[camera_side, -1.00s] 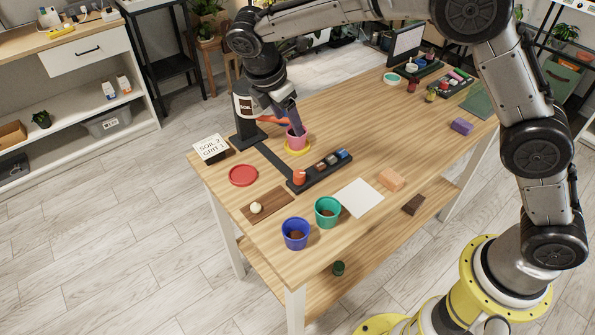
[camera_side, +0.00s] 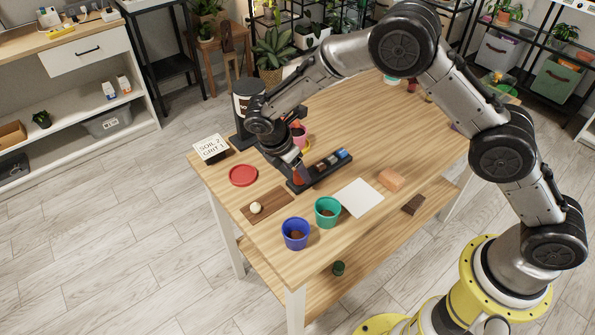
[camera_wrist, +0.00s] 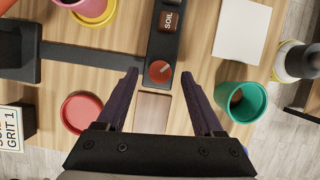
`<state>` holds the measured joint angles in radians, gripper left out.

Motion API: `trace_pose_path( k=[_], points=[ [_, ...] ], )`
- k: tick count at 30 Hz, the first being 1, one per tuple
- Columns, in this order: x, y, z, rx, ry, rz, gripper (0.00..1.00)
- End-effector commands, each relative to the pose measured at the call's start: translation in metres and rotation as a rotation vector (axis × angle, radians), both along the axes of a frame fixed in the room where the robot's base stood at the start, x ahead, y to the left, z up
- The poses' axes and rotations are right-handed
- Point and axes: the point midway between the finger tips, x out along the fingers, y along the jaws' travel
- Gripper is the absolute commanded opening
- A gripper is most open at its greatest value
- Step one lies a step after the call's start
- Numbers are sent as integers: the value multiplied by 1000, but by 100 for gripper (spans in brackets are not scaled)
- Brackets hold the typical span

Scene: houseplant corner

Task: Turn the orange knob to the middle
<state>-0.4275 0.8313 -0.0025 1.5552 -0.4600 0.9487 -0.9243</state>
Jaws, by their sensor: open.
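The orange knob (camera_wrist: 159,71) sits at the end of a dark control bar (camera_wrist: 163,45), with a pale pointer mark on its top. In the side view the knob (camera_side: 298,178) is partly hidden by my gripper (camera_side: 296,180). In the wrist view my gripper (camera_wrist: 165,78) is open, its two dark fingers on either side of the bar's end with clear gaps to the knob. I cannot tell whether the fingertips are at the knob's height.
A soil dispenser (camera_side: 246,105) stands behind, with a pink pot (camera_side: 300,136) near it. A red saucer (camera_side: 243,176), wooden board (camera_side: 275,203), blue pot (camera_side: 295,234), teal pot (camera_side: 328,212) and white sheet (camera_side: 359,198) lie around the bar.

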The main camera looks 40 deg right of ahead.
Motion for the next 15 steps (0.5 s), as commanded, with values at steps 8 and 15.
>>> trace_pose_path(
  k=[8,15],
  points=[
    [1,-7,-17,1,-1,-1,69],
    [1,-7,-18,1,-1,-1,69]
  ],
)
